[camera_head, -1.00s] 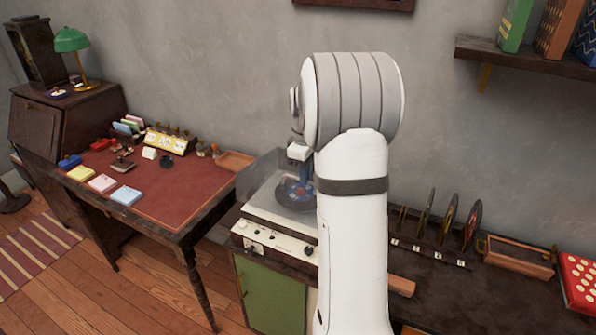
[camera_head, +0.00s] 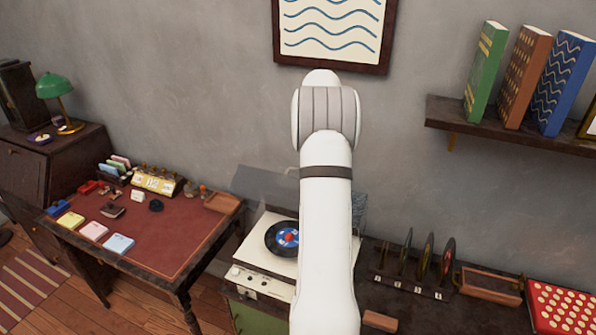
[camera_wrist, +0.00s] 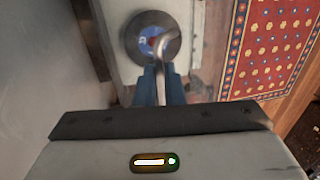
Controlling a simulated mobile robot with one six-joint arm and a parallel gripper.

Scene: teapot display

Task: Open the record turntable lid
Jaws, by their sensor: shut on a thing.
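The record turntable (camera_head: 262,255) is a white deck with a black record (camera_head: 283,240) with a blue label. Its see-through grey lid (camera_head: 262,186) stands raised and tilted up at the back of the deck, partly hidden by my arm. In the wrist view, my gripper's blue fingers (camera_wrist: 165,72) are shut, with the record (camera_wrist: 140,52) below them. In the head view my arm hides the gripper.
A wooden desk (camera_head: 165,235) with papers and stamps stands at the left. Upright records (camera_head: 428,255) and a wooden tray (camera_head: 488,287) are right of the turntable. A shelf (camera_head: 490,120) with books and a framed picture (camera_head: 333,30) hang on the wall.

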